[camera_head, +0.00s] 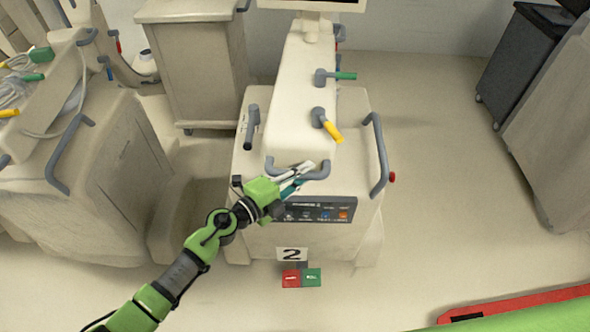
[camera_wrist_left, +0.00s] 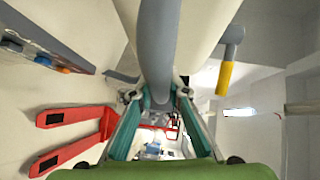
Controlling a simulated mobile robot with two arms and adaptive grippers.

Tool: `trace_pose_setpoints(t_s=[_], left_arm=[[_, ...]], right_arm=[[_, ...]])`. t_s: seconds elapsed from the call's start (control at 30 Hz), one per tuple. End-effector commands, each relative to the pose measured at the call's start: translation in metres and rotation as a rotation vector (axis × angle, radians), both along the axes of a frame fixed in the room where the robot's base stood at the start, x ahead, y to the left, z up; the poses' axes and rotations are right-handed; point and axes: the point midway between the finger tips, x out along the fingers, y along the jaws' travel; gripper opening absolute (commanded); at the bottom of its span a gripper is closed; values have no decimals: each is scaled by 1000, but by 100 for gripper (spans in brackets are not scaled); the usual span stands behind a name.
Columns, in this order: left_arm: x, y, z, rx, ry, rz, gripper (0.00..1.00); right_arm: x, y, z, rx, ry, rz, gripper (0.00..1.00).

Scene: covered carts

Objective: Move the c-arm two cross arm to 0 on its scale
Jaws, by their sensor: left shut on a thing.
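The c-arm marked 2 stands in the middle of the head view. Its beige cross arm (camera_head: 297,125) lies along the top of the beige base (camera_head: 245,190), with a grey handle (camera_head: 318,175) at its near end. My left gripper (camera_head: 303,175) is shut on this handle. The left wrist view shows the grey bar (camera_wrist_left: 158,45) between the teal fingers (camera_wrist_left: 160,105). A yellow-tipped lever (camera_head: 331,130) and a green-tipped lever (camera_head: 338,76) stick out of the cross arm's right side. I cannot read a scale in either view. My right gripper is not in view.
A control panel (camera_head: 330,214) with several buttons is on the base's front. Red and green pedals (camera_head: 302,278) lie on the floor below the number sign (camera_head: 292,254). Covered equipment stands left (camera_head: 90,150) and right (camera_head: 560,130).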

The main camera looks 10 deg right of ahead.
Motion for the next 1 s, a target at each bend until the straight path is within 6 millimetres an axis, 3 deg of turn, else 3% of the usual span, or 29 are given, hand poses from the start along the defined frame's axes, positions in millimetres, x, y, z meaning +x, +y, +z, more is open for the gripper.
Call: trace_pose_setpoints(t_s=[0.03,0.37,0.4,0.47,1.0], left_arm=[[-9,-15,5,-15,4,-28,0],[-10,-16,4,-13,3,-26,0],[-9,-15,3,-11,3,-26,23],[-9,-14,3,-11,3,-23,33],[-11,-2,2,-4,2,-12,33]], right_arm=[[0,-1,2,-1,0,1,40],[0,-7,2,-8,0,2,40],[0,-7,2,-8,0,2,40],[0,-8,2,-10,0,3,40],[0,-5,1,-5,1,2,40]])
